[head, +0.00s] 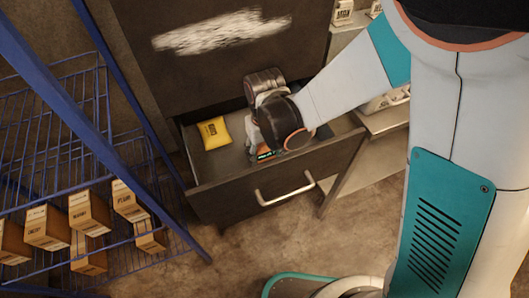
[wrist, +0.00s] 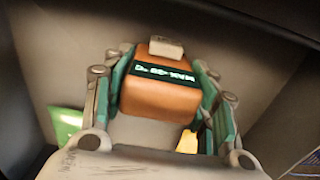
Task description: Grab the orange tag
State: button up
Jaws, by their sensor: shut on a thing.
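The orange tag (wrist: 158,99) is a rounded orange block in the wrist view. It has a dark band with pale green lettering and a small light tab at its top edge. My gripper (wrist: 162,88) is shut on it, with teal-padded fingers on both sides. In the head view, my gripper (head: 256,140) is inside the open drawer, and a small part of the tag (head: 266,154) with its dark label shows beneath my wrist. Most of the tag is hidden there. Whether it touches the drawer floor, I cannot tell.
The open drawer (head: 262,178) has a metal handle on its front. A yellow packet (head: 214,132) lies at its left. A blue wire rack (head: 75,150) with several small boxes stands at left. In the wrist view, a green thing (wrist: 66,124) shows at left.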

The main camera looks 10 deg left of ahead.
jog(key=shift+r, duration=0.1)
notch_tip(320, 180, up, 20)
jog(key=p, duration=1.3)
jog(key=shift+p, duration=0.3)
